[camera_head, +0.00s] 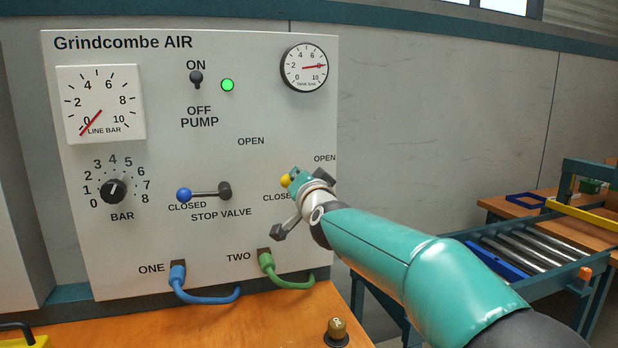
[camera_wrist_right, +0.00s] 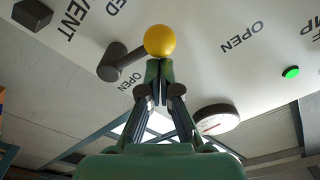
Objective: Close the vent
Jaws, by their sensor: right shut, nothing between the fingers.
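The vent lever's yellow knob (camera_head: 285,181) is at the right of the white panel, just above a partly covered CLOSED label. My left gripper is not in view.
The stop valve's blue knob (camera_head: 184,195) is left, at CLOSED. The green pump light (camera_head: 227,85) is lit. The tank gauge (camera_head: 304,68) reads about 8; the line gauge (camera_head: 100,103) about 0. Blue (camera_head: 208,295) and green (camera_head: 290,279) hoses hang below. A roller conveyor (camera_head: 525,250) stands right.

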